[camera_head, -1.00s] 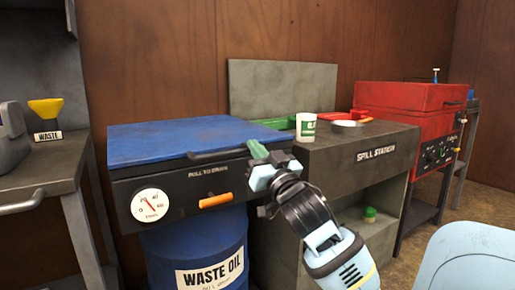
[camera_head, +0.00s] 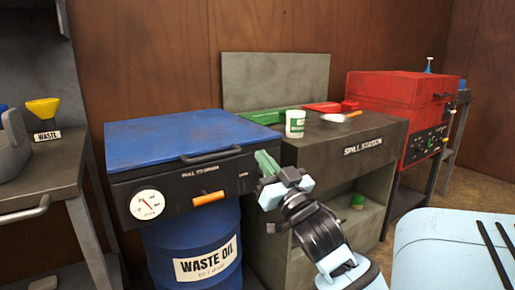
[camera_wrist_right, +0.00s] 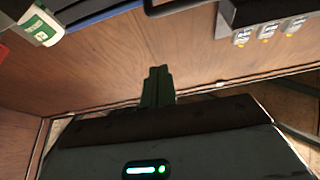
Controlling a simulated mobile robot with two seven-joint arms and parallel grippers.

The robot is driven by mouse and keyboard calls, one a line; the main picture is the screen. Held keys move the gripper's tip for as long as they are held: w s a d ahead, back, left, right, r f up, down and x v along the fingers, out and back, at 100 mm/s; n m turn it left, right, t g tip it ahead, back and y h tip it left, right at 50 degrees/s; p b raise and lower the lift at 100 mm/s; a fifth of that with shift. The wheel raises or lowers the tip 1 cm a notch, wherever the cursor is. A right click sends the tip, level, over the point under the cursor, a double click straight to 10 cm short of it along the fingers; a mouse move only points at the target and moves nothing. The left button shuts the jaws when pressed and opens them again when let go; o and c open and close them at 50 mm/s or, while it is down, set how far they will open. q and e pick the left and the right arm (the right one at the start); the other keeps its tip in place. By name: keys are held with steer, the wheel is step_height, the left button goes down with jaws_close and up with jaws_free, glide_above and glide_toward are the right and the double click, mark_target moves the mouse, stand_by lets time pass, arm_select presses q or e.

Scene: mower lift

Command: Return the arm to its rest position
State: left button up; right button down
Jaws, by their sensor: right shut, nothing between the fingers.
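My right gripper (camera_head: 266,163) shows in the head view in front of the gap between the blue-lidded waste oil station and the spill station. Its green fingers are together with nothing between them. In the right wrist view the closed fingers (camera_wrist_right: 158,88) point toward the wooden wall, clear of any object. My left gripper is in neither view.
The waste oil barrel (camera_head: 195,245) has a blue lid (camera_head: 180,138), a black handle and an orange lever (camera_head: 208,198). A red machine (camera_head: 395,100) stands right. A grey workbench (camera_head: 45,175) stands left.

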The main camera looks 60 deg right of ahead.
steer(key=shift+s+a+f, duration=0.1)
steer(key=shift+s+a, duration=0.1)
steer(key=shift+s, duration=0.15)
